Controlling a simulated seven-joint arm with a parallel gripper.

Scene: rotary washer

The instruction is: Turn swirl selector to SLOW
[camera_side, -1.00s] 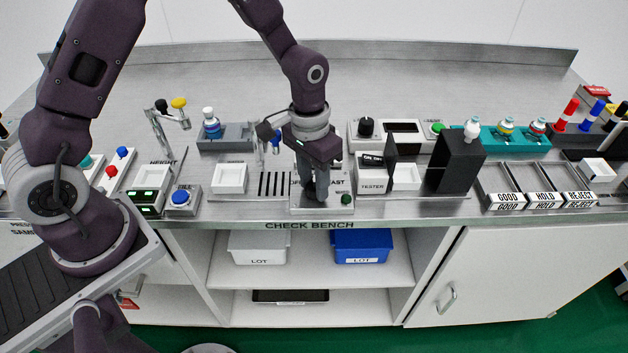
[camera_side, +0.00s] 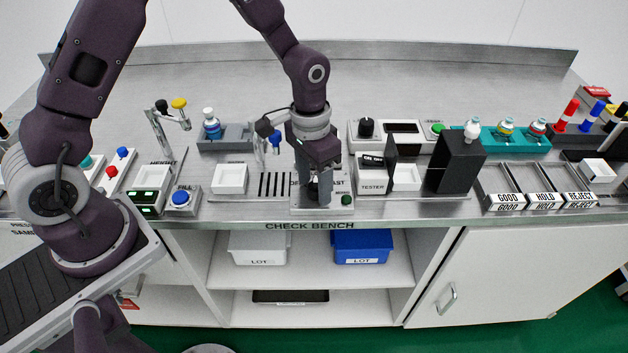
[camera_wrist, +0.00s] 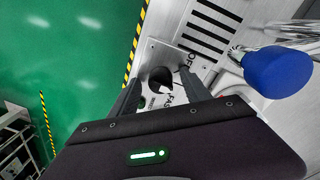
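The swirl selector, a black round knob (camera_wrist: 160,79), sits on a light panel in the wrist view. The panel (camera_wrist: 152,52) carries OFF and FAST lettering; I cannot read SLOW. My gripper (camera_wrist: 162,75) points down at the panel, one finger on each side of the knob. Gaps show between the fingers and the knob, so it looks open and not closed on it. In the side view my gripper (camera_side: 319,190) stands over the panel near the bench's front edge and hides most of the knob. Which mark the knob points to is unclear.
A green button (camera_side: 346,200) is just right of the gripper. The black-switched tester (camera_side: 372,180) stands further right. A slotted plate (camera_side: 273,184) and white tray (camera_side: 231,178) lie left. A blue-topped part (camera_wrist: 280,72) rises close by in the wrist view.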

